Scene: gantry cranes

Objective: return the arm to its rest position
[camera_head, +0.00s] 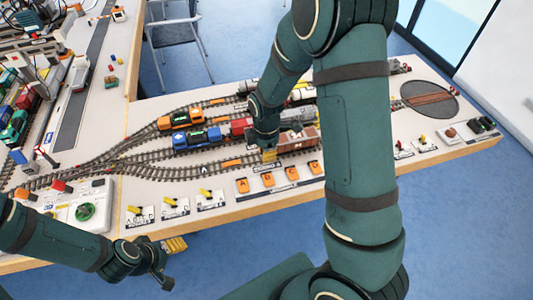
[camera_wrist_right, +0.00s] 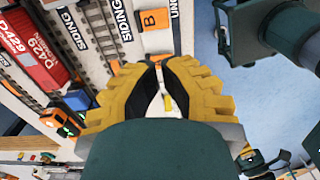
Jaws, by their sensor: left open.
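My left gripper (camera_head: 174,245), with yellow fingers, is open and empty at the table's front edge, low in the head view. My right arm (camera_head: 355,140) reaches down across the middle of the table. My right gripper (camera_head: 268,155) points down near the brown wagon (camera_head: 299,140) and the sidings, partly behind its own wrist. In the right wrist view its yellow fingers (camera_wrist_right: 159,68) come close together at the tips. A narrow gap shows pale table and a small yellow part. I cannot tell whether they are shut, and no held object is clear.
Orange (camera_head: 181,118) and blue (camera_head: 197,138) locomotives stand on tracks left of my right gripper. Orange lettered blocks (camera_head: 267,180) and yellow levers (camera_head: 175,205) line the front edge. A turntable (camera_head: 429,98) is at the right. Blue floor lies in front of the table.

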